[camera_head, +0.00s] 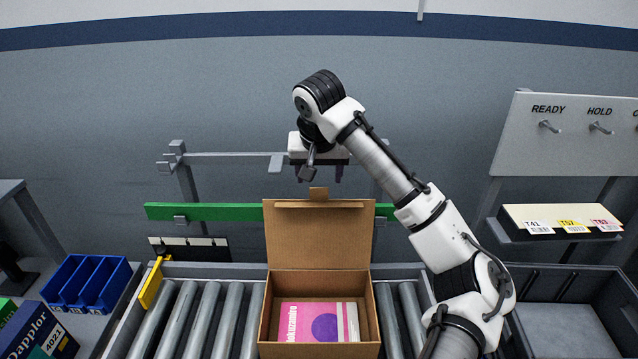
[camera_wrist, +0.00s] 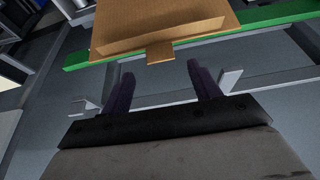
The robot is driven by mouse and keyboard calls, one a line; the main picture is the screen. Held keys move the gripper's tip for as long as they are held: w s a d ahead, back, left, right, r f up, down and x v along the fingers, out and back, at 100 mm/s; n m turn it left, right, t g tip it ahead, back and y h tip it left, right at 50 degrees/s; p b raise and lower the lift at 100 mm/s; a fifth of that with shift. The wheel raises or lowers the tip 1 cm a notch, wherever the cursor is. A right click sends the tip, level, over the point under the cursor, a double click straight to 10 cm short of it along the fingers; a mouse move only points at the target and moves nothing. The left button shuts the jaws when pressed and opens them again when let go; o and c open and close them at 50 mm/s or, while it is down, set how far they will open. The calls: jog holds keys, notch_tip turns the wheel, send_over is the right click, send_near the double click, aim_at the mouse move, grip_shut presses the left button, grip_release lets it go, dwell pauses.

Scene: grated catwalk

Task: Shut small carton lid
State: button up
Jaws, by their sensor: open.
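The small carton (camera_head: 265,330) is a brown cardboard box on the roller conveyor. Its lid (camera_head: 319,238) stands upright at the back edge, open, with a folded flap and a small tab at its top. A pink and purple box (camera_head: 319,322) lies inside the carton. My gripper (camera_head: 319,178) is above and behind the lid's top edge, pointing down, its fingers partly hidden by an arm part. In the wrist view my gripper (camera_wrist: 160,80) has its two dark fingers apart with nothing between them. The lid (camera_wrist: 175,22) and its tab (camera_wrist: 160,53) show just beyond the fingertips, apart from them.
The conveyor rollers (camera_head: 207,318) show on both sides of the carton. A green rail (camera_head: 215,212) runs behind the lid. A blue divided bin (camera_head: 88,283) is at left, a grey tub (camera_head: 575,325) at right. A board with hooks (camera_head: 570,140) stands at back right.

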aim_at(319, 189)
jog(key=shift+x, duration=2.5)
grip_shut()
